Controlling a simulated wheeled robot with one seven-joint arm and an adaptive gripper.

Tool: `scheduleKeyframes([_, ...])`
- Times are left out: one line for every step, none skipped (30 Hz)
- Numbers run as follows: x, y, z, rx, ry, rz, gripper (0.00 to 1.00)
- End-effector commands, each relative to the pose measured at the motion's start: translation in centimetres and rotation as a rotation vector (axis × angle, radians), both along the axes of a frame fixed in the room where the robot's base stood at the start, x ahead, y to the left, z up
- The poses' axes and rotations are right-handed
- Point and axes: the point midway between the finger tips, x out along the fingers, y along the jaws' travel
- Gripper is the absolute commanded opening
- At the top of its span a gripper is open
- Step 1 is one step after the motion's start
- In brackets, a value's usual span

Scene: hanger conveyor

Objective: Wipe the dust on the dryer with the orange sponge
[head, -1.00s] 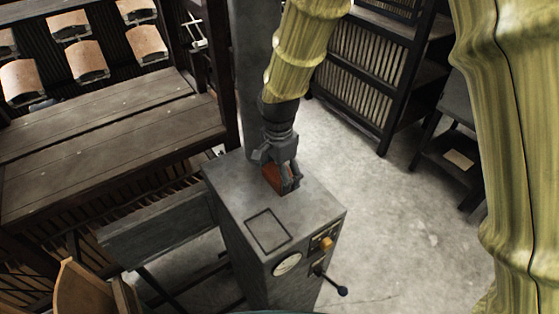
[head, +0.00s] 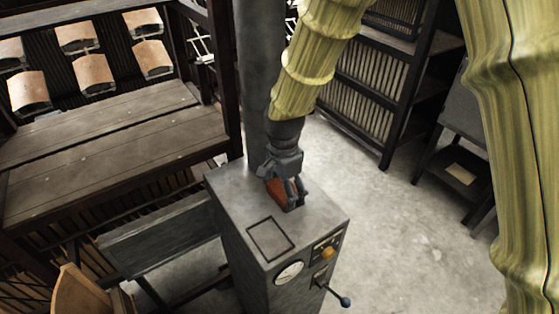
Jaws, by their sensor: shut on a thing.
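The dryer appears to be the grey metal cabinet (head: 232,205) in the middle of the head view, with a flat top and a square outlined panel (head: 270,238) near its front. My gripper (head: 292,200) points down over the rear right part of this top. It is shut on the orange sponge (head: 279,192), which looks dark orange-red and is partly hidden by the fingers. The sponge is at the top surface or very close to it; I cannot tell if it touches. I cannot make out the dust clearly.
A wooden bench (head: 110,145) is left, dark shelving (head: 375,80) right.

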Motion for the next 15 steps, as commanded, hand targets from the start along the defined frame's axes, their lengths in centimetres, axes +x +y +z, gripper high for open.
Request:
scheduleKeyframes([0.0, 0.2, 0.1, -0.001, 0.0, -0.001, 0.66])
scheduleKeyframes([0.1, 0.2, -0.1, -0.001, 0.0, -0.002, 0.66])
scheduleKeyframes([0.2, 0.4, -0.3, -0.001, 0.0, -0.004, 0.66])
scheduleKeyframes([0.3, 0.4, 0.1, -0.001, -0.001, -0.005, 0.66])
scheduleKeyframes([0.2, 0.3, 0.6, -0.001, -0.001, -0.006, 0.66])
scheduleKeyframes([0.3, 0.3, 1.4, 0.0, -0.004, -0.007, 0.66])
scheduleKeyframes([0.3, 0.3, 2.2, 0.0, -0.004, -0.007, 0.66])
scheduleKeyframes([0.2, 0.3, 2.5, 0.0, -0.001, -0.007, 0.66])
scheduleKeyframes([0.2, 0.2, 2.7, -0.001, 0.001, -0.007, 0.66])
scheduleKeyframes([0.2, 0.2, 3.0, -0.001, 0.001, -0.007, 0.66])
scheduleKeyframes([0.2, 0.2, 3.2, -0.001, 0.001, -0.008, 0.66])
scheduleKeyframes([0.2, 0.2, 3.6, 0.0, 0.0, -0.008, 0.66])
scheduleKeyframes([0.2, 0.2, 3.9, 0.0, 0.0, -0.008, 0.66])
scheduleKeyframes([0.2, 0.1, 4.2, 0.0, 0.0, -0.009, 0.66])
scheduleKeyframes([0.2, 0.1, 4.5, -0.001, -0.001, -0.009, 0.66])
